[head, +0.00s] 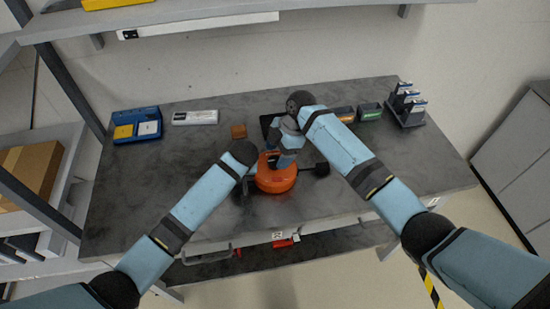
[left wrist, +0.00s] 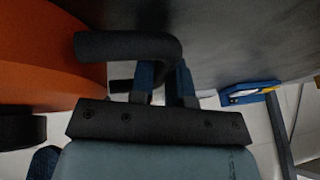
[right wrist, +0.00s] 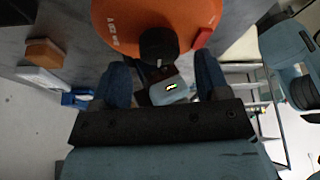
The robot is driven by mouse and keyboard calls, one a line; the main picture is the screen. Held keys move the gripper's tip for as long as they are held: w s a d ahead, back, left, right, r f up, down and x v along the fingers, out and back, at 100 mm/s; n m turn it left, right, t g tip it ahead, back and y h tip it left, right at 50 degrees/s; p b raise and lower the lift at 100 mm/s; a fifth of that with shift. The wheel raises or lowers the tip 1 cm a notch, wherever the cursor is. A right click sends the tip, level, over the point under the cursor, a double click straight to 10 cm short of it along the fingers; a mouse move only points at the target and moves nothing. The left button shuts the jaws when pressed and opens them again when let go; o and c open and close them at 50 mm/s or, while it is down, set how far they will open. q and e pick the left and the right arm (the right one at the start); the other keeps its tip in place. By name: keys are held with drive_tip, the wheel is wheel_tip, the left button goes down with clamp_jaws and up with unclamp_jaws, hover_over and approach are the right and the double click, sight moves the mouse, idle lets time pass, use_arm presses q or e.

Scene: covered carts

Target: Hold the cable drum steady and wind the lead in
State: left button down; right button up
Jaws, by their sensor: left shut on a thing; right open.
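The orange cable drum (head: 276,183) sits on the grey bench top in the head view. It also fills the left side of the left wrist view (left wrist: 40,65) and shows in the right wrist view (right wrist: 125,25). My left gripper (left wrist: 166,75) is shut on the black bent handle bar (left wrist: 125,45) beside the drum; my forearm mostly hides this grip in the head view. My right gripper (head: 285,160) is above the drum, open. In the right wrist view a black round knob (right wrist: 158,44) on the drum lies ahead of and between its fingers. I cannot make out the lead.
A blue tray (head: 137,126), a white box (head: 195,118) and a small brown block (head: 238,131) lie behind on the left. A dark rack (head: 405,105) stands at the back right. Shelving (head: 40,180) borders the left. The bench's right side (head: 425,165) is clear.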

sight(275, 163)
drive_tip(key=shift+x, duration=1.25)
drive_tip(key=c, duration=0.9)
drive_tip(key=shift+c, duration=0.2)
